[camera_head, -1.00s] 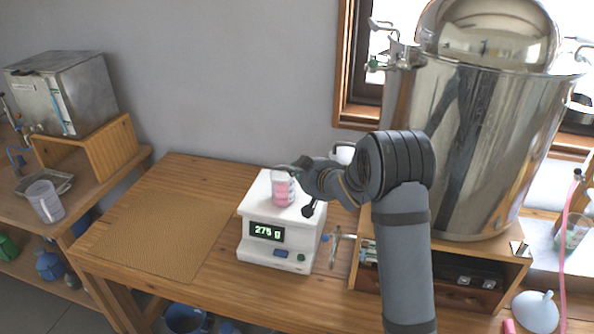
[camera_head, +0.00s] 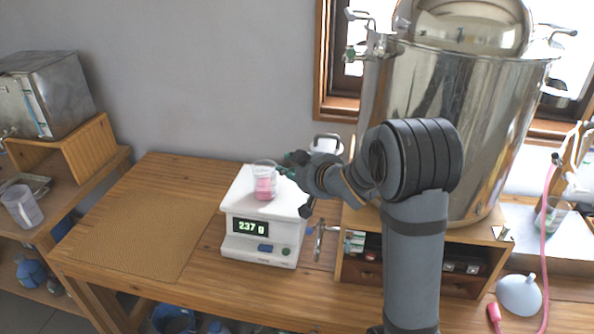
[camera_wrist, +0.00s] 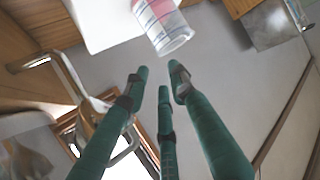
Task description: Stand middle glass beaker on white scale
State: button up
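The glass beaker (camera_head: 265,183) with pink contents stands upright on top of the white scale (camera_head: 240,205), whose green display reads about 237 g. In the wrist view the beaker (camera_wrist: 163,22) is at the top, beside the white scale surface (camera_wrist: 105,22). My gripper (camera_head: 287,168) is just right of the beaker in the head view. In the wrist view its three green fingers (camera_wrist: 160,77) are spread apart and empty, and their tips are clear of the beaker. Part of the gripper is hidden behind my wrist in the head view.
A large steel vessel (camera_head: 450,130) stands on a wooden stand right of the scale. A woven mat (camera_head: 135,232) lies clear on the table at left. A plastic jug (camera_head: 21,206) is on the left side table. A funnel (camera_head: 519,294) lies at right.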

jog(key=shift+v, duration=2.3)
